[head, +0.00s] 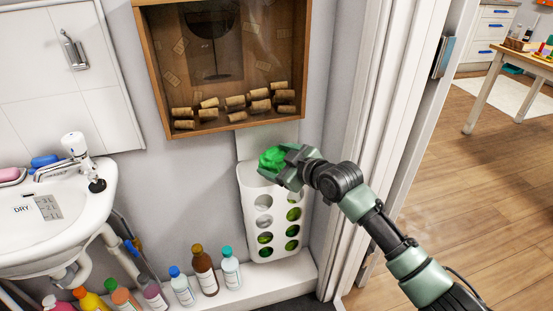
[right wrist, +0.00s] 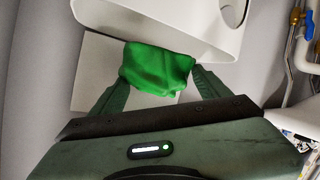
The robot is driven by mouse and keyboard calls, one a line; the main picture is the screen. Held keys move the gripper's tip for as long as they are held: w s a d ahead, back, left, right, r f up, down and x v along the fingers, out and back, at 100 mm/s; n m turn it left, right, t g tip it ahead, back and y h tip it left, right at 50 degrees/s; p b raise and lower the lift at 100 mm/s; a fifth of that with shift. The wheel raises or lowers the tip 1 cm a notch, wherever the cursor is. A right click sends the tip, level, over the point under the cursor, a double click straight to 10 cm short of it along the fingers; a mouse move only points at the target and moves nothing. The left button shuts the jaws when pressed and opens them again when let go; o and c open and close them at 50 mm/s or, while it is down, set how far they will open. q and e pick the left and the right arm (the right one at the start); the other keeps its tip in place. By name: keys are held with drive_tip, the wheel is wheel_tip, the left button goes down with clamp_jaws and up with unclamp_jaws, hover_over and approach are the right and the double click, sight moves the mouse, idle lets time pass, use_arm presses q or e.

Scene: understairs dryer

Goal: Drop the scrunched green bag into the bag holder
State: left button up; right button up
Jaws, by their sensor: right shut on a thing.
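The scrunched green bag (head: 271,160) is a bright green bundle held in my right gripper (head: 284,165), at the top of the bag holder. In the right wrist view the bag (right wrist: 157,68) sits between the two fingers of my right gripper (right wrist: 160,88), which are shut on it. The bag holder (head: 249,222) is a tall white wall bin with rows of round holes; green and pale bags show through them. Its white rim (right wrist: 165,42) is close to the bag in the right wrist view. My gripper hides part of the opening. My left gripper is not in view.
A wooden cork box (head: 140,60) hangs just above the holder. A door frame (head: 345,150) stands close to the right. Several bottles (head: 205,270) line a ledge below left. A white sink (head: 60,220) with a tap is at the left.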

drive_tip(key=o, duration=1.3)
drive_tip(key=shift+o, duration=0.2)
drive_tip(key=shift+d, duration=0.1)
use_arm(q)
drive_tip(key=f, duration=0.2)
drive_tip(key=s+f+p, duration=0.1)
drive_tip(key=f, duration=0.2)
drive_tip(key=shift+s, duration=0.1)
use_arm(e)
drive_tip(key=v, duration=0.7)
drive_tip(key=shift+s+d, duration=0.15)
drive_tip(key=shift+s, duration=0.15)
